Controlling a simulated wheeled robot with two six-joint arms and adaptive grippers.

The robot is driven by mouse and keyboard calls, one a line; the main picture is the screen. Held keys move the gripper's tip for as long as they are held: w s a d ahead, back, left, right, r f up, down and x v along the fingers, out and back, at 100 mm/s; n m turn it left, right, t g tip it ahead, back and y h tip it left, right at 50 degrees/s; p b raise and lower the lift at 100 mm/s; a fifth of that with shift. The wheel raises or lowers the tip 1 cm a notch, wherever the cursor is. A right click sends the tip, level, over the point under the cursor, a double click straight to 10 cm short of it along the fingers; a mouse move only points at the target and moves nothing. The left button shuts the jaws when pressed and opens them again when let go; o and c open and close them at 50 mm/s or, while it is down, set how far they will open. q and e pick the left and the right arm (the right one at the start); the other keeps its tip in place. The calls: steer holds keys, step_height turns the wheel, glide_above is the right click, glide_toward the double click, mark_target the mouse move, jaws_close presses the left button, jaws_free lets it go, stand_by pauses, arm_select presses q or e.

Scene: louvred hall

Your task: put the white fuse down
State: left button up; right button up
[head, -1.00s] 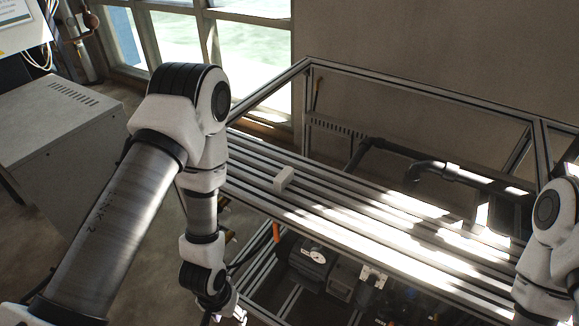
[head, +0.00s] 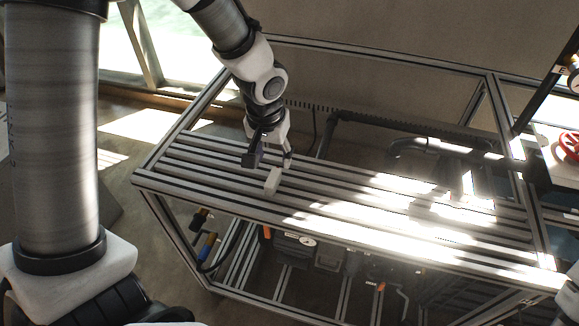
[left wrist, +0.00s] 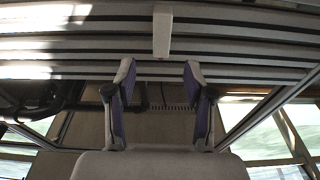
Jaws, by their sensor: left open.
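The white fuse (head: 272,182), a small pale block, rests on the slatted metal top of the frame bench (head: 330,203). My left gripper (head: 268,161) is open just behind and above it, with its fingers spread. In the left wrist view, the fuse (left wrist: 162,36) shows beyond the two open fingertips (left wrist: 159,72), roughly centred on the gap. Nothing is between the fingers. My right gripper is not in view.
Dark pipes (head: 410,145) run behind the slats. A gauge (head: 307,241) and other equipment sit under the top. A red handwheel (head: 570,145) is at the far right. The slats to the right of the fuse are clear, with bright sun patches.

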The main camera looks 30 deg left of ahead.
mark_target(272, 178)
arm_select(q)
steer(key=f, duration=0.1)
steer(key=s+f, duration=0.1)
steer(key=f, duration=0.1)
steer(key=shift+s, duration=0.3)
steer(key=f, duration=0.1)
steer(key=w+f, duration=0.1)
steer(key=f, duration=0.2)
steer(key=shift+w+a+f+b, duration=0.1)
steer(key=shift+w+b, duration=0.2)
steer(key=shift+b, duration=0.1)
steer(key=shift+s, duration=0.15)
steer(key=shift+s+r, duration=0.15)
steer(key=shift+r, duration=0.05)
steer(key=c, duration=0.4)
steer(key=shift+s, duration=0.1)
steer(key=c, duration=0.5)
jaws_close()
